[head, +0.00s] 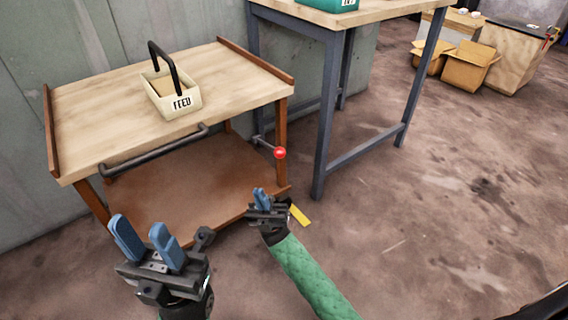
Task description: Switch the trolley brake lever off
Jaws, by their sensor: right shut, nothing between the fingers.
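The trolley (75,110) has a pale wooden top, brown legs and a lower shelf. My left gripper (146,240) is open and empty, in front of the trolley's left part.
A cream labelled tray with a black handle (180,107) stands on the trolley top. A dark push bar (150,155) runs along its front. A yellow piece (299,215) shows beside my right gripper.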

